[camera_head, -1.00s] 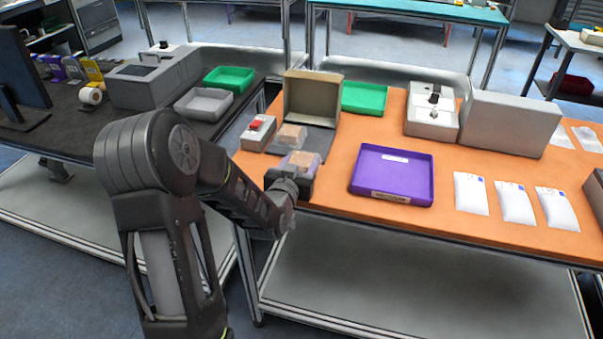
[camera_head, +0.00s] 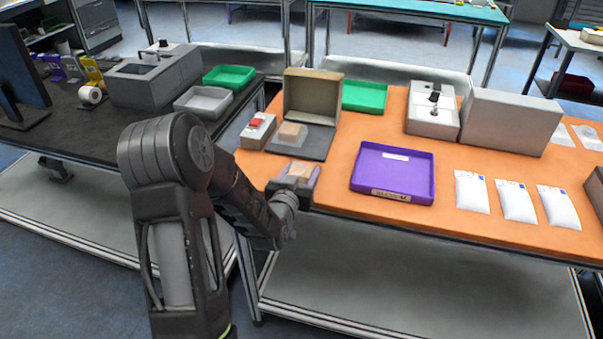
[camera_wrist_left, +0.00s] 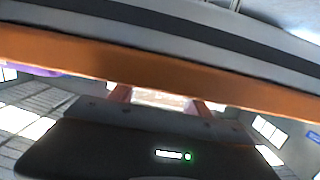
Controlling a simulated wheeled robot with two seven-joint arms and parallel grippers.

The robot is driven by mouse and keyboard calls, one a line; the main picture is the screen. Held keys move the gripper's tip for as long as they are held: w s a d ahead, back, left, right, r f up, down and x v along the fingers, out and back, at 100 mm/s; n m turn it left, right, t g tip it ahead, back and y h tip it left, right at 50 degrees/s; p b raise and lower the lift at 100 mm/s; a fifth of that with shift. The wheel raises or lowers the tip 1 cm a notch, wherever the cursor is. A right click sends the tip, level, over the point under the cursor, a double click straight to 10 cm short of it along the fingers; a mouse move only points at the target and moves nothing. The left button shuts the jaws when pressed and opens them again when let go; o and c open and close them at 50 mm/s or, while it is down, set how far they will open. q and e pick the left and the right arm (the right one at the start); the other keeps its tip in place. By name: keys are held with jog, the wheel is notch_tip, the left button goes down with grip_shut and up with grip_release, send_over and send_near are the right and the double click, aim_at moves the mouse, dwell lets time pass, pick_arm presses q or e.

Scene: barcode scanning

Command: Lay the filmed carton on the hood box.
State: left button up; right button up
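A small tan carton (camera_head: 300,171) sits between the fingers of my left gripper (camera_head: 299,177), low by the front left edge of the orange table. In the left wrist view a pale piece of the carton (camera_wrist_left: 160,98) shows between the two fingers (camera_wrist_left: 158,105); its film cannot be made out. Behind it stands an open tan hood-like box (camera_head: 312,97) with a dark grey plate (camera_head: 313,145) in front. Another small tan box (camera_head: 292,134) lies on that plate, apart from my gripper. My right gripper is not in view.
A grey control box with a red button (camera_head: 257,131) stands left of the plate. A purple tray (camera_head: 392,174) is to the right, a green tray (camera_head: 364,96) behind. White packets (camera_head: 471,191) and a big grey box (camera_head: 510,122) stand further right.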

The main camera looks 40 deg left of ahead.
aim_at(300, 180)
pick_arm(q)
jog(key=o, duration=0.3)
jog(key=shift+o, duration=0.2)
jog(key=shift+r, duration=0.1)
jog(key=shift+p, duration=0.75)
jog(key=b+v, duration=0.1)
jog(key=v, duration=0.2)
jog(key=b+v, duration=0.1)
jog(key=shift+s+d+f+b, duration=0.25)
jog(key=shift+f+b, duration=0.05)
jog(key=shift+v, duration=1.2)
jog(key=shift+s+d+r, duration=0.15)
jog(key=shift+s+d, duration=0.1)
jog(key=shift+s, duration=0.1)
jog(key=shift+o, duration=0.5)
